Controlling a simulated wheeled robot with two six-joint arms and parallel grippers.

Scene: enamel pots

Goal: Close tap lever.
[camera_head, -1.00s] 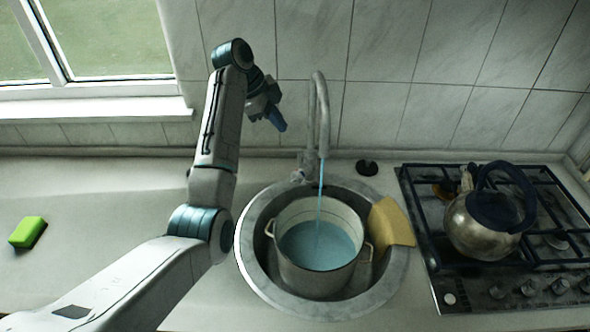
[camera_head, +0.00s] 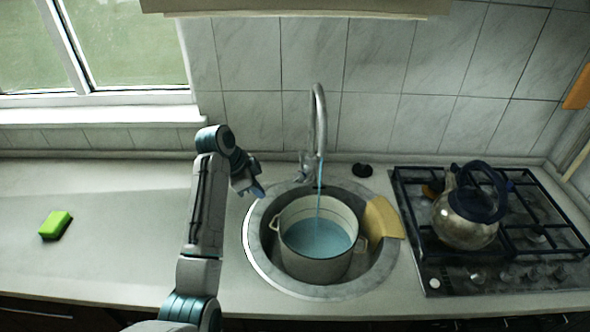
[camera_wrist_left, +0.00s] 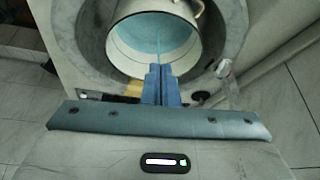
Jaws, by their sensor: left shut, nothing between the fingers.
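The metal tap (camera_head: 319,125) rises behind the round sink, and blue water runs from its spout. Its small lever (camera_head: 305,172) is at the left of the tap's base. What seems to be the lever shows in the left wrist view (camera_wrist_left: 223,69), right of the fingers. My left gripper (camera_head: 259,192) is shut and empty, left of the tap and apart from it. Its blue fingers (camera_wrist_left: 161,84) point toward the sink in the wrist view. A white enamel pot (camera_head: 318,260) stands in the sink with blue water in it. My right gripper is not in view.
A yellow cloth (camera_head: 383,220) hangs over the sink's right rim (camera_head: 401,260). A black stopper (camera_head: 362,170) lies behind the sink. A kettle (camera_head: 465,222) stands on the hob at right. A green sponge (camera_head: 55,224) lies on the left counter, which is otherwise clear.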

